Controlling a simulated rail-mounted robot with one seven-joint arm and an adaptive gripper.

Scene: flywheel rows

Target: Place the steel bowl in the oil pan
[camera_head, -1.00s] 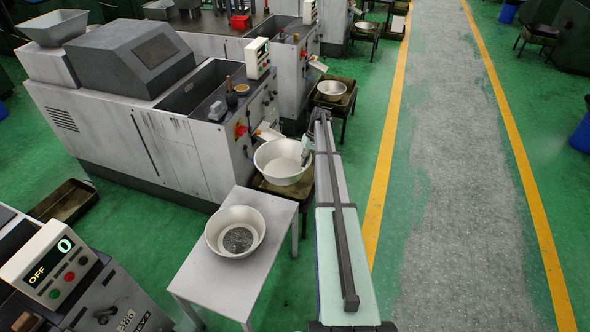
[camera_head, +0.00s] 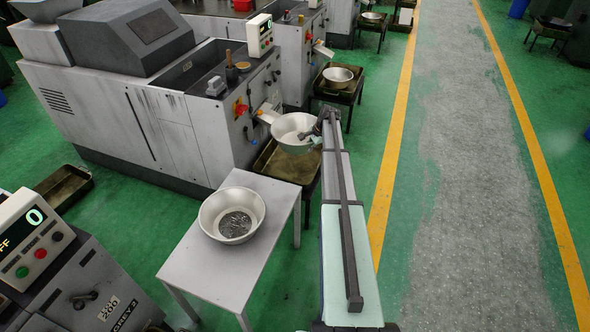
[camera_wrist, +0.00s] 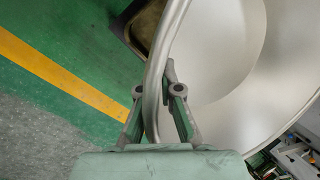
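The steel bowl (camera_head: 291,126) is round, wide and empty inside. It is at the machine's right side, overlapping the far part of the brown oil pan (camera_head: 270,168) in the head view. Much of the pan's near part shows bare. The gap between bowl and pan cannot be judged. My gripper (camera_head: 318,137) is at the bowl's right edge. In the wrist view my gripper (camera_wrist: 157,95) has a finger on each side of the rim of the bowl (camera_wrist: 215,60), shut on it. A pan corner (camera_wrist: 135,30) shows beyond the rim.
A second bowl (camera_head: 213,207) holding metal parts stands on a grey table (camera_head: 190,262) in front. The grey machine (camera_head: 190,140) with its chute (camera_head: 267,114) is close to the held bowl. Another bowl (camera_head: 338,76) sits in a farther pan. The floor to the right is clear.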

